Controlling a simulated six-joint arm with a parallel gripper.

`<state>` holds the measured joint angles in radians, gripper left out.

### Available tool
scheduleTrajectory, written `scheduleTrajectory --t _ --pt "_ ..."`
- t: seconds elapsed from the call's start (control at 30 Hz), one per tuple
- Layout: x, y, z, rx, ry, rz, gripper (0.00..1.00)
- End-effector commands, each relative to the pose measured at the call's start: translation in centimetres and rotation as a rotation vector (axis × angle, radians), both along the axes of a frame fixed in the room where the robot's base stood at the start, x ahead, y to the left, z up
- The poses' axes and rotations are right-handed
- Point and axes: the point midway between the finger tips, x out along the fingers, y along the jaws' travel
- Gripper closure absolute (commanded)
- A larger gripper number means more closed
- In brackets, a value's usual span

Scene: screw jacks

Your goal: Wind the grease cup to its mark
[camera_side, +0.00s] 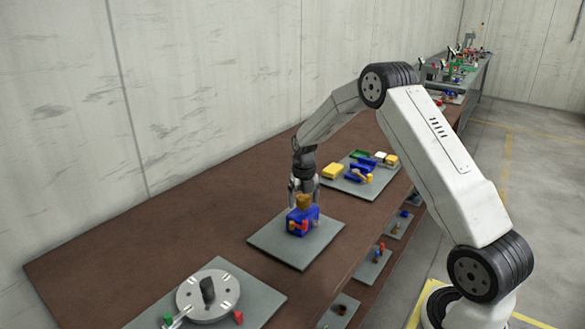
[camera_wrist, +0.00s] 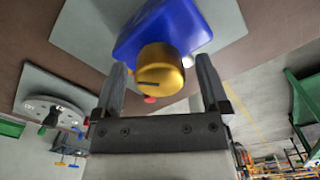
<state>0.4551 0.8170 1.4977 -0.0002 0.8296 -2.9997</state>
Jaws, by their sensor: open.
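The grease cup (camera_wrist: 160,72) is a brass-coloured round cap with a dark line across its face. It sits on a blue block (camera_wrist: 170,28), and in the side view the cup (camera_side: 304,201) is on top of the blue block (camera_side: 297,224). My gripper (camera_wrist: 163,80) is open, with one finger on each side of the cup and a visible gap on both sides. In the side view my gripper (camera_side: 303,190) points down over the block. A small red part (camera_side: 298,227) shows on the block's front. I cannot make out the mark.
The block stands on a grey plate (camera_side: 268,242) on the brown bench (camera_side: 150,240). A plate with a round disc (camera_side: 190,298) lies at the front left. Behind is a plate with yellow, blue and green parts (camera_side: 333,171). Bare bench lies between the plates.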

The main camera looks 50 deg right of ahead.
Motion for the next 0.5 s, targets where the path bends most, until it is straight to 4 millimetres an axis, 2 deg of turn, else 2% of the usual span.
scheduleTrajectory --t 0.5 --pt "0.0 0.0 5.9 -0.001 -0.002 0.0 0.05"
